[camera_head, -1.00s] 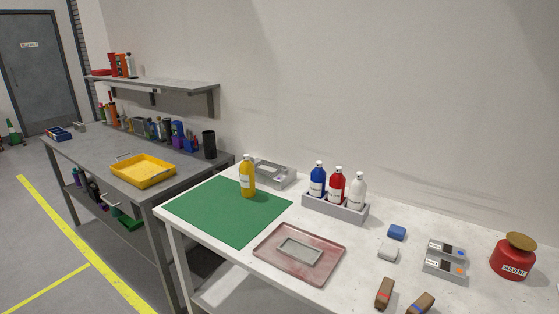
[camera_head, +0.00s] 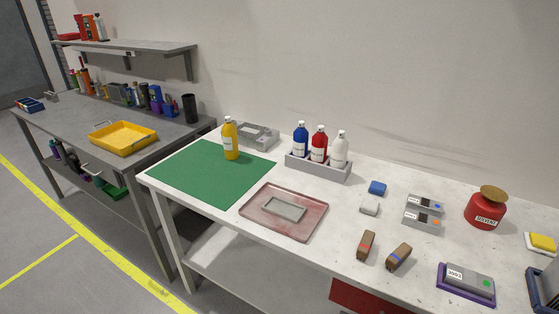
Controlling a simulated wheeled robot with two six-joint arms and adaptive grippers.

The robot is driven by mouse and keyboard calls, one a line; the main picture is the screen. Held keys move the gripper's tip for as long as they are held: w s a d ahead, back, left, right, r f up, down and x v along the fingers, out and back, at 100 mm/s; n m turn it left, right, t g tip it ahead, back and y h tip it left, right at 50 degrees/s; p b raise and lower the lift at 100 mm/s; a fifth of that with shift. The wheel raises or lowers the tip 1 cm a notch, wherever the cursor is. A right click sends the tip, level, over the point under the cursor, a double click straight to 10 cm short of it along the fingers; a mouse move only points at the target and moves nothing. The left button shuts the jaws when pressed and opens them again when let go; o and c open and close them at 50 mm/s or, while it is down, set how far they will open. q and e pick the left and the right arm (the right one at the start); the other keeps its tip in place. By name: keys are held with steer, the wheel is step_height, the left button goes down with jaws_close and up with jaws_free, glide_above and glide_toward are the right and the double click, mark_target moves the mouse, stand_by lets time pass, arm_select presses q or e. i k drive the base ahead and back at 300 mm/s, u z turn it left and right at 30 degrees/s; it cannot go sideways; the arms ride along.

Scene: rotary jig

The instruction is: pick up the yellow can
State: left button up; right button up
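A yellow can (camera_head: 230,139), shaped like a bottle with a pale cap and a white label, stands upright at the back edge of the green mat (camera_head: 205,178) on the white table. Nothing touches it from the front, and its whole front side shows. Neither of my grippers is in the head view.
A grey fixture (camera_head: 258,135) sits behind the can. A grey rack (camera_head: 318,171) holds blue, red and white bottles to its right. A reddish tray (camera_head: 301,222) lies in front. A red solvent can (camera_head: 485,209) and small blocks stand farther right. A grey bench with a yellow tray (camera_head: 123,138) is at left.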

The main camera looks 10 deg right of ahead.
mark_target(229, 135)
steer(key=u, duration=1.5)
steer(key=i, duration=1)
steer(key=z, duration=2.75)
